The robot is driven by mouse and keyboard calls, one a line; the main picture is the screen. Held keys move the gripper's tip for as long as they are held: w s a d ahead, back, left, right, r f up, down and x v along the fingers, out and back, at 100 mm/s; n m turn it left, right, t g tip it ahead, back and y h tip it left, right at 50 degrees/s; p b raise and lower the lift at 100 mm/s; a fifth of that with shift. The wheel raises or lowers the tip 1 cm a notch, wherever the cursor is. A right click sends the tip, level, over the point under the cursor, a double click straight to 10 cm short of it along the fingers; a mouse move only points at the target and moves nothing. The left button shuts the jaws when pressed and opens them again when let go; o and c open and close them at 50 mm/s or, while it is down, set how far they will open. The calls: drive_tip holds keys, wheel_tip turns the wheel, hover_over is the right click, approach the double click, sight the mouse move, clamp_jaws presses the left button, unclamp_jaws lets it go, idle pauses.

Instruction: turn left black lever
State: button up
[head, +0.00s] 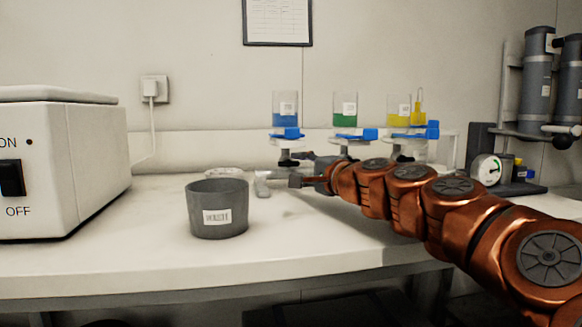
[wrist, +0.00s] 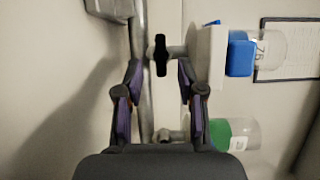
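The left black lever (wrist: 160,55) shows in the wrist view on a grey pipe fitting, beside the blue-liquid container (wrist: 270,48) with its blue valve (wrist: 240,55). My gripper (wrist: 160,75) is open, with one finger on each side of the lever's line. The lever stands at or just beyond the fingertips, and I cannot see contact. In the head view my gripper (head: 300,171) is at the left station, below the blue-liquid container (head: 285,104), and partly overlaps the fittings there.
A green-liquid container (head: 345,108) and a yellow one (head: 399,109) stand to the right. A grey cup (head: 217,212) is on the counter (head: 130,262) in front. A white machine (head: 80,150) is at left. A gauge (head: 486,170) is at right. Counter between machine and cup is clear.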

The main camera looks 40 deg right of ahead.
sight(290, 165)
drive_tip(key=shift+w, duration=1.85)
clamp_jaws()
